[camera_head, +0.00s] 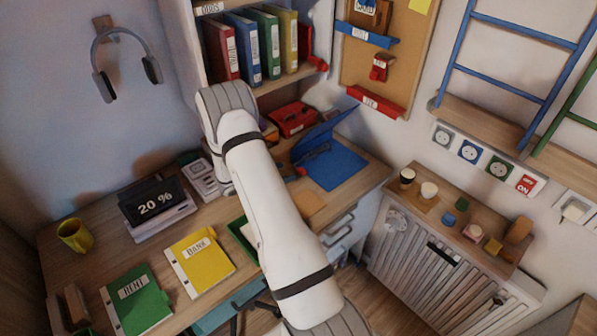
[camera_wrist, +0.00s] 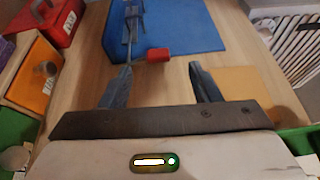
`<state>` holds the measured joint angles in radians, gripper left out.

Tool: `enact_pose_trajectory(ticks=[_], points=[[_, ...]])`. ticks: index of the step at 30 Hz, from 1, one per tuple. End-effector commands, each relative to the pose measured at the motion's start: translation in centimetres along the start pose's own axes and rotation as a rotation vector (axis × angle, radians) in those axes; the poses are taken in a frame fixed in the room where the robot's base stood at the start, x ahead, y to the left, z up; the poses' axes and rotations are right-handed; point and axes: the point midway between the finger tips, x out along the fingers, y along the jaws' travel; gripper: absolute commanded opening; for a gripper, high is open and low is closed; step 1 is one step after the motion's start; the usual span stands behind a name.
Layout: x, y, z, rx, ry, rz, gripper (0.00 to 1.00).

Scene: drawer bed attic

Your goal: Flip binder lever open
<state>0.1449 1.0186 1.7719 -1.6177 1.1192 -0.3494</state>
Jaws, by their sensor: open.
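A blue binder (camera_head: 338,168) lies open on the desk, its cover standing tilted up at the back left. In the wrist view the blue binder (camera_wrist: 185,25) fills the top middle, with a metal lever mechanism (camera_wrist: 133,22) along its left part. The mechanism's red lever tip (camera_wrist: 158,55) sticks out past the binder's near edge; a small bit of the red tip (camera_head: 301,171) shows in the head view. My gripper (camera_wrist: 162,72) is open and empty. Its fingers point at the binder, and the red tip lies between and just beyond the fingertips. My arm hides most of the gripper in the head view.
A red box (camera_head: 293,118) stands on the desk behind the binder. Upright binders (camera_head: 248,45) fill the shelf above. An orange-brown pad (camera_wrist: 245,88) lies to the right of the fingers. Yellow (camera_head: 200,262) and green (camera_head: 137,300) binders lie at the front left.

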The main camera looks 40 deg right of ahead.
Motion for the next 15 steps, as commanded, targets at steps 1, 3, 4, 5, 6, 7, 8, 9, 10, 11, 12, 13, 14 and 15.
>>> enact_pose_trajectory(ticks=[1,3,4,5,6,7,8,9,10,11,12,13,14,15], points=[[0.5,0.1,-0.7,-0.021,-0.006,0.009,0.56],[0.9,0.3,-1.1,-0.037,-0.011,0.017,0.56],[1.2,0.3,-1.2,-0.041,-0.013,0.019,0.56],[1.4,0.3,-1.2,-0.044,-0.014,0.02,0.56],[1.9,0.3,-1.2,-0.045,-0.014,0.02,0.56],[2.2,0.3,-1.2,-0.044,-0.014,0.019,0.56],[2.6,0.3,-1.1,-0.044,-0.014,0.019,0.56],[3.3,0.3,-1.1,-0.044,-0.014,0.019,0.56],[3.8,0.2,-1.1,-0.044,-0.014,0.017,0.56],[4.3,0.3,-1.1,-0.043,-0.014,0.017,0.56],[5.0,0.3,-1.0,-0.043,-0.014,0.018,0.56],[5.5,0.3,-1.1,-0.043,-0.013,0.018,0.56],[6.0,0.3,-1.1,-0.043,-0.013,0.017,0.56],[6.5,0.3,-1.0,-0.042,-0.013,0.018,0.56]])
